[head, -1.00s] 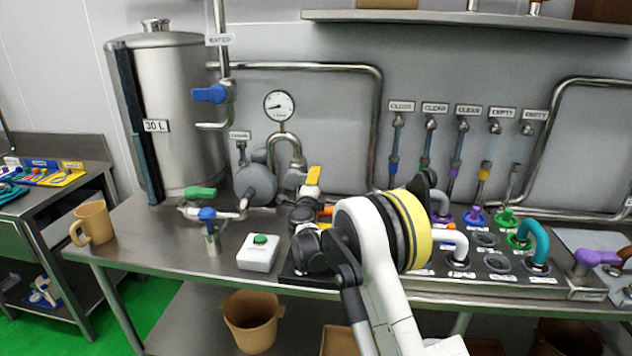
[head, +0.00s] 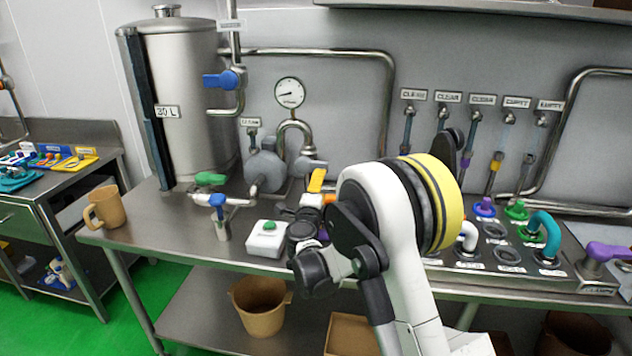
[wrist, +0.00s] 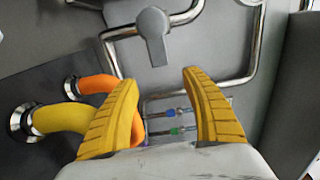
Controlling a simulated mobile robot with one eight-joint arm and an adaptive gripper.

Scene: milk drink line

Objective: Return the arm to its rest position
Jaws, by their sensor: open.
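My arm (head: 405,260) rises from the bottom of the head view and bends in front of the bench. Its white, black and yellow joint is at the middle right. My gripper is not clearly visible in the head view, being hidden by my own arm links. In the wrist view my gripper (wrist: 163,105) shows two yellow ribbed fingers spread wide apart with nothing held between them. Beyond the fingers are hoses with blue and green fittings. A yellow hose elbow (wrist: 60,117) and an orange hose elbow (wrist: 97,87) lie left of the left finger, partly behind it.
The steel bench holds a 30 L tank (head: 188,100), a tan jug (head: 106,207), a white box with a green button (head: 267,240), a pump (head: 264,172) and a port panel (head: 508,254). Pipes and hoses line the wall. A tan bin (head: 261,308) stands below.

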